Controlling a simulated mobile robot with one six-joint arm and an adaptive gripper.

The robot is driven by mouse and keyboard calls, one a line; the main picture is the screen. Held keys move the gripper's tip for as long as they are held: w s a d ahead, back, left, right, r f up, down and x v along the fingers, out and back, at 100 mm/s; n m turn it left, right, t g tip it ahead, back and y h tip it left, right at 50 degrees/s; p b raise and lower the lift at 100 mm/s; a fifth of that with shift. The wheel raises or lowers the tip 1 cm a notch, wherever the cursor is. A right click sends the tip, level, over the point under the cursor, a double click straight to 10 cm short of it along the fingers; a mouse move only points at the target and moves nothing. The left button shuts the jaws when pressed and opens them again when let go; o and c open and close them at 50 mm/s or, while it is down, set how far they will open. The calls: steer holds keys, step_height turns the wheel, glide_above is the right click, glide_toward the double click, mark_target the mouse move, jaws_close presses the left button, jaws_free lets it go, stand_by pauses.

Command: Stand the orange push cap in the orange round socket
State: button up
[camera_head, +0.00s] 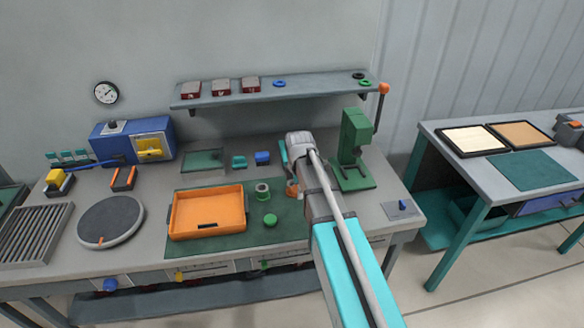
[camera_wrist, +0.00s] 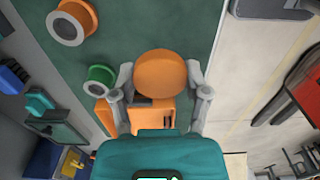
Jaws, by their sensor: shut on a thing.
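The orange push cap (camera_wrist: 160,72) is round and sits between the two fingers of my gripper (camera_wrist: 161,90), which is shut on it. In the wrist view it is over the green mat. The orange round socket (camera_wrist: 70,24) stands on the mat at the upper left of that view, apart from the cap, with a pale round opening.
A green round socket (camera_head: 262,189) stands left of the orange one, with a green cap (camera_head: 270,221) in front of it. An orange tray (camera_head: 207,232) lies further left on the mat. A green press (camera_head: 354,150) stands at the right. A shelf (camera_head: 310,90) runs along the wall.

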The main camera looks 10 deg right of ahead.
steer(key=w, duration=0.8)
steer(key=w+d, duration=0.1)
steer(key=w, duration=0.3)
steer(key=shift+w+f, duration=0.25)
steer(key=shift+w, duration=0.1)
steer(key=shift+f+b, duration=0.25)
steer(key=shift+b, duration=0.15)
steer(key=shift+f+b, duration=2.55)
steer(key=shift+b, duration=0.05)
steer(key=shift+f+b, duration=0.7)
steer(key=shift+f, duration=0.05)
stand_by(0.4)
steer(key=o, duration=0.8)
steer(key=shift+o, duration=0.2)
steer(key=shift+r, duration=0.1)
